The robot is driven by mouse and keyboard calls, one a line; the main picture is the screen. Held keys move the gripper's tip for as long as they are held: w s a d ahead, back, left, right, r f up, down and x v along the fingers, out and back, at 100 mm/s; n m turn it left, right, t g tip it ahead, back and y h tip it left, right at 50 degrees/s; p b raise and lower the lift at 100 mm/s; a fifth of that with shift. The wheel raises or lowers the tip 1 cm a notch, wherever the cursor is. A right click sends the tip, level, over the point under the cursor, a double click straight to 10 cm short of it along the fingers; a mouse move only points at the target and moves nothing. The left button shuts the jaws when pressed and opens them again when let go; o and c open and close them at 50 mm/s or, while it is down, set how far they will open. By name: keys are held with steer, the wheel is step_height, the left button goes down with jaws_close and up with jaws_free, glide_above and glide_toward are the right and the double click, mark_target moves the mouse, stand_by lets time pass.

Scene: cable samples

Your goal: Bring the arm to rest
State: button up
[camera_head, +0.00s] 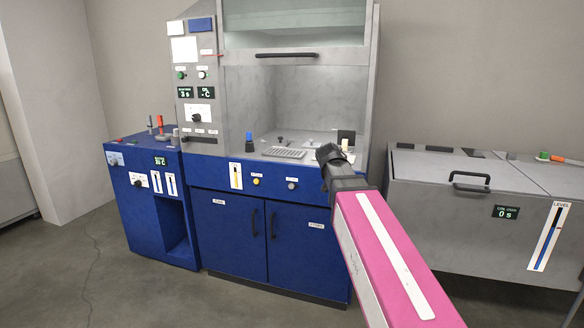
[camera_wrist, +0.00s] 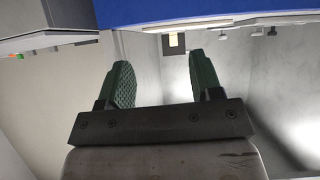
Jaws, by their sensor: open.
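My arm reaches from the lower right of the head view, its pink link in front of the blue cabinet and the grey chest. Its dark end (camera_head: 330,155) is in front of the fume hood's work surface, and the fingers cannot be made out there. In the wrist view my gripper (camera_wrist: 162,82) shows two green textured fingers set apart. Nothing is between them. The wrist view is turned upside down, with a blue surface (camera_wrist: 200,12) at the top.
The fume hood (camera_head: 300,90) stands on a blue cabinet (camera_head: 235,235). A blue unit (camera_head: 150,230) stands at left and a grey lidded chest (camera_head: 450,215) at right. A rack (camera_head: 284,153) lies on the hood's surface. Floor (camera_head: 70,275) is clear at lower left, except for a thin cable.

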steer(key=s+f+n+g+y, duration=0.1)
steer(key=s+f+g, duration=0.2)
steer(key=s+f, duration=0.5)
steer(key=s+d+f+n+g+y, duration=0.1)
steer(key=s+f+g, duration=0.3)
steer(key=s+f, duration=0.4)
steer(key=s+d+f+n+g+y, duration=0.1)
steer(key=s+f+g, duration=0.3)
steer(key=f, duration=1.5)
steer(key=s, duration=0.4)
steer(key=shift+s+d+f+y, duration=0.2)
steer(key=shift+s+y, duration=0.05)
steer(key=shift+y, duration=0.15)
